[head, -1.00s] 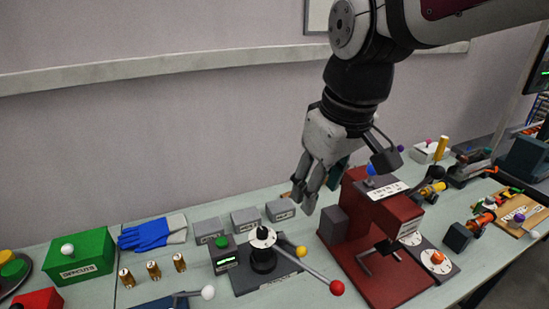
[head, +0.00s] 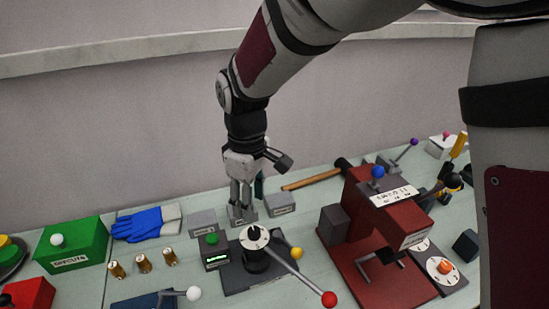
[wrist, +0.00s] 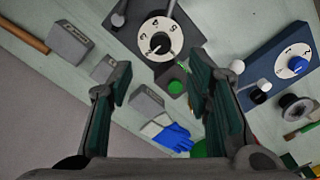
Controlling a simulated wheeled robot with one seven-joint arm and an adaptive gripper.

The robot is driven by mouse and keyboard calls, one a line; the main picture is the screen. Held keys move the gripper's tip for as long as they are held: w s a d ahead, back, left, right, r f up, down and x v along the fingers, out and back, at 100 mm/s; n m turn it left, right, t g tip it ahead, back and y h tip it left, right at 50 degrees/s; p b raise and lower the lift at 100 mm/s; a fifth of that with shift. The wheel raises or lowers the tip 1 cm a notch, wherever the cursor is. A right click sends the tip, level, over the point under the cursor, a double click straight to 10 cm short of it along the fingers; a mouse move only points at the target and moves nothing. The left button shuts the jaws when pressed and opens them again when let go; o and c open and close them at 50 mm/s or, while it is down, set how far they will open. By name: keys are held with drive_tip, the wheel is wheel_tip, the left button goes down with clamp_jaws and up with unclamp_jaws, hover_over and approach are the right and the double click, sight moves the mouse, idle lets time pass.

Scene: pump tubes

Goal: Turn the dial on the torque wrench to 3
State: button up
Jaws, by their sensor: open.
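A white numbered dial (head: 254,238) with a black centre knob sits on a dark base. A long silver lever with a red ball runs from it; I take this for the torque wrench. The wrist view shows the dial (wrist: 160,39) close up at the top centre, with several digits around the knob. I cannot tell which digit it is set to. My gripper (head: 242,212) points down, open and empty, over the grey boxes behind the dial. In the wrist view its fingers (wrist: 160,92) are apart, and the dial lies beyond them, untouched.
Grey boxes (head: 280,204) stand close to my fingers. A green button box (head: 212,250) adjoins the dial, with a yellow ball at its right. A red press (head: 350,262) stands to the right. A blue device (wrist: 272,75) has another dial. Blue gloves (head: 140,224) lie left.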

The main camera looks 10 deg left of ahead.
sight(254, 230)
wheel_tip(254, 230, down, 9)
drive_tip(key=shift+f+p, duration=0.15)
drive_tip(key=shift+p, duration=0.3)
clamp_jaws()
